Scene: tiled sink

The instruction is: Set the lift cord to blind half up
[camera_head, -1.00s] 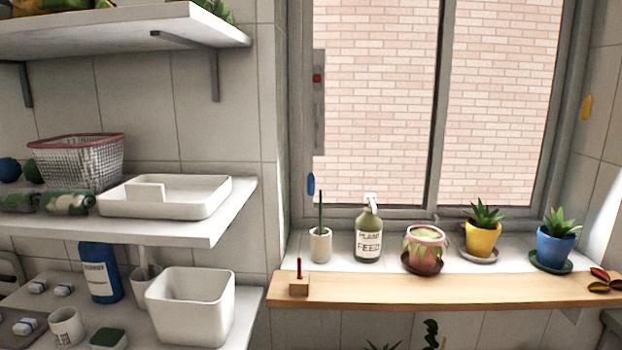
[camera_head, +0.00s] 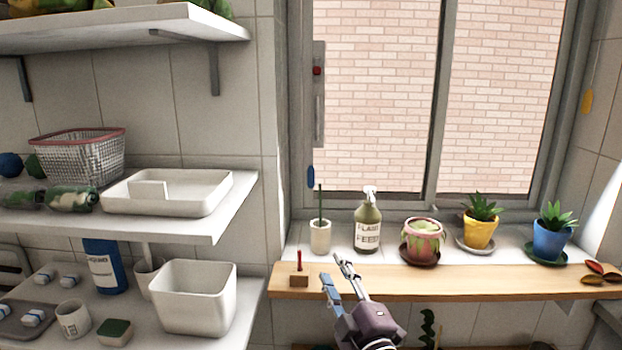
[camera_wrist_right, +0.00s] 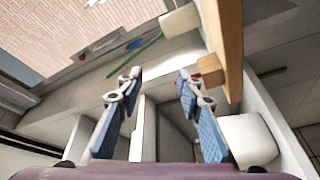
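A blue oval cord pull (camera_head: 310,176) hangs at the window's left side, just below a grey slotted plate (camera_head: 319,100) with a red mark near its top. It also shows in the right wrist view (camera_wrist_right: 136,43). A yellow pull (camera_head: 587,102) hangs on a thin cord on the right wall. I cannot tell which pull is the lift cord, and no blind fabric shows over the panes. My right gripper (camera_head: 333,268) is open and empty, in front of the wooden sill, below and slightly right of the blue pull. My left gripper is out of view.
On the sill stand a white pot with a green stick (camera_head: 320,237), a plant feed bottle (camera_head: 368,228) and several potted plants. A wooden block with a red peg (camera_head: 299,277) sits on the wooden ledge (camera_head: 450,280). Loaded shelves (camera_head: 225,228) fill the left.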

